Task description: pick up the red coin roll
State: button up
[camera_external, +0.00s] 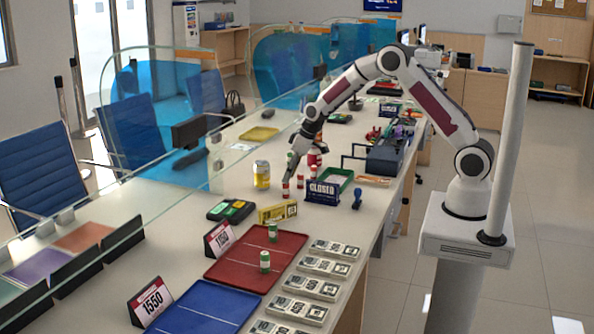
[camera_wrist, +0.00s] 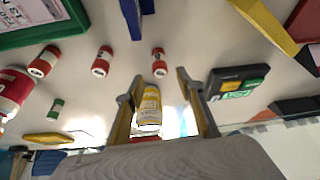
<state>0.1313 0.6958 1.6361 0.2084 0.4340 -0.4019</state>
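Several red coin rolls with white bands stand upright on the counter. In the wrist view red rolls are at the left (camera_wrist: 44,61), the middle (camera_wrist: 102,61) and ahead of the fingers (camera_wrist: 158,62). My gripper (camera_external: 290,171) points down just above the nearest rolls. Its fingers (camera_wrist: 153,88) are apart in the wrist view, with no roll between them; a yellow can (camera_wrist: 150,108) shows in the gap, farther away.
A yellow can (camera_external: 261,174) stands left of the gripper; a red can (camera_external: 314,157) and green tray (camera_external: 346,184) are behind and right. The blue CLOSED sign (camera_external: 322,193) is close to the rolls. A green roll (camera_wrist: 57,108) shows in the wrist view.

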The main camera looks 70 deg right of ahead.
aim_at(286, 190)
jog(key=shift+s+x, duration=0.2)
jog(key=shift+x, duration=2.5)
jog(key=shift+c, duration=0.5)
grip_shut()
